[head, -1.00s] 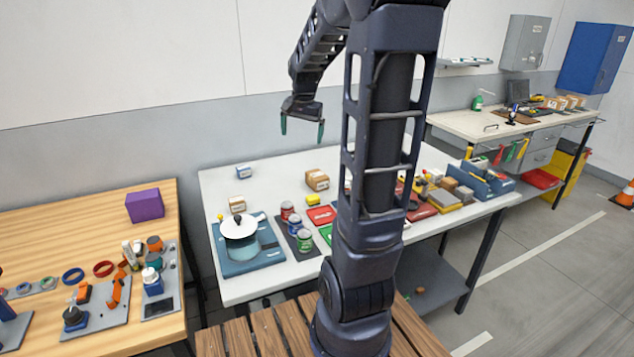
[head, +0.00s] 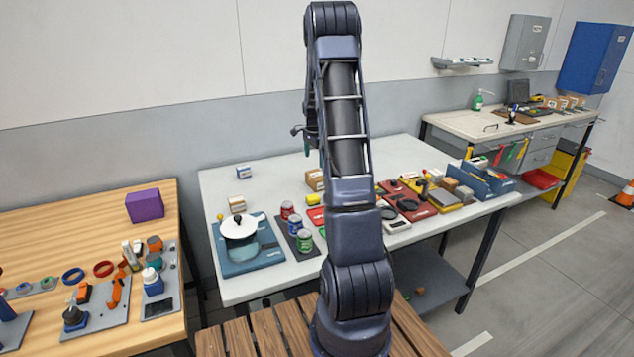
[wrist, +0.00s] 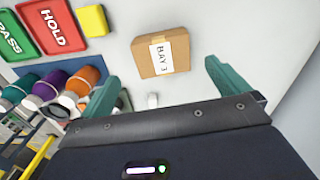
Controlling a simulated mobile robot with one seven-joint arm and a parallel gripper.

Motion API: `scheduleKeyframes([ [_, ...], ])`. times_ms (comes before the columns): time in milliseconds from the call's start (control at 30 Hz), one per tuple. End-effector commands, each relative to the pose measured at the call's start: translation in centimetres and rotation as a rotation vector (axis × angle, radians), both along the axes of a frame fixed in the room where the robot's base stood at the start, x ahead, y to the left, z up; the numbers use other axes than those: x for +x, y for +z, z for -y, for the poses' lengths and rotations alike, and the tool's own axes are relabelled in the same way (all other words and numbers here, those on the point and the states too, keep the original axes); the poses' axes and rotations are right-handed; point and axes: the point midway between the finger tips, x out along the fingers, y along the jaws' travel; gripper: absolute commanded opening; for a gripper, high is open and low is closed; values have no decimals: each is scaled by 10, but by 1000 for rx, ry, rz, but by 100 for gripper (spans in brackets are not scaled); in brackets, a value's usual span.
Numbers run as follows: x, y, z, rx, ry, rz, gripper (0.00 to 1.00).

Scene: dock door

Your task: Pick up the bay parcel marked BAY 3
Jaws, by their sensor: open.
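The parcel marked BAY 3 (wrist: 172,59) is a brown cardboard box with a white label, lying on the white table in the wrist view. In the head view a brown box (head: 314,180) stands on the table just left of my arm, partly hidden by it; its label cannot be read there. My gripper (wrist: 162,80) is open, with its two green fingers apart and nothing between them. The parcel appears beyond the fingertips, between their lines, and apart from them. In the head view my gripper is mostly hidden behind the arm, above the table.
Red HOLD (wrist: 47,26) and green PASS (wrist: 12,38) plates and a yellow block (wrist: 93,20) lie left of the parcel. Several coloured cans (wrist: 50,84) stand nearby. The table's back is fairly clear.

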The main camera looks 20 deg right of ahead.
Motion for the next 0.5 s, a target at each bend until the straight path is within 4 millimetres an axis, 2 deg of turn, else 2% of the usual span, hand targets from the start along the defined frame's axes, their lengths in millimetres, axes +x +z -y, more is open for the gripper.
scheduleKeyframes([
  [267, 6, -20, 6, 0, -32, -8, 100],
  [500, 5, -52, 7, 1, -32, -11, 100],
])
